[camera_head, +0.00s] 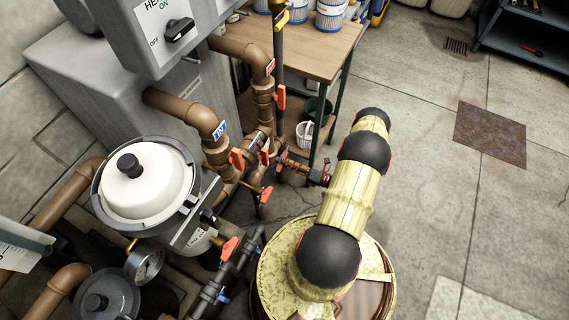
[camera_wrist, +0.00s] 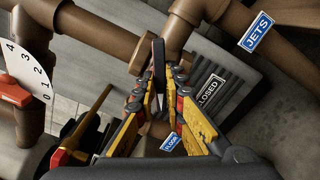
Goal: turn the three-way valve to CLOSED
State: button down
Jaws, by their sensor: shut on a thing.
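The three-way valve sits among the brown pipes. In the wrist view its dark handle (camera_wrist: 158,62) stands upright between my fingertips, in front of a brown pipe junction. A dark plate marked CLOSED (camera_wrist: 208,91) is just right of the fingers. A blue JETS label (camera_wrist: 258,32) is on the upper right pipe, and a blue FLOOR label (camera_wrist: 173,142) is below. My gripper (camera_wrist: 158,75) is shut on the handle, with its fingers covering part of it. In the head view my gripper (camera_head: 284,160) reaches left to the pipes; the handle is too small to make out there.
Red-handled valves stand close by, one (camera_head: 280,97) above and one (camera_head: 237,158) to the left. A white-lidded filter pot (camera_head: 148,185) and a pressure gauge (camera_head: 144,264) are at left. A workbench (camera_head: 315,55) stands behind. The concrete floor at right is open, with a rusty plate (camera_head: 490,134).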

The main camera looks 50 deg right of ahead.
jog(key=n, duration=1.2)
jog(key=shift+f+n, duration=0.1)
jog(key=shift+n, duration=0.2)
jog(key=c, duration=1.8)
grip_release()
jog(key=shift+o, duration=0.2)
jog(key=v, duration=0.7)
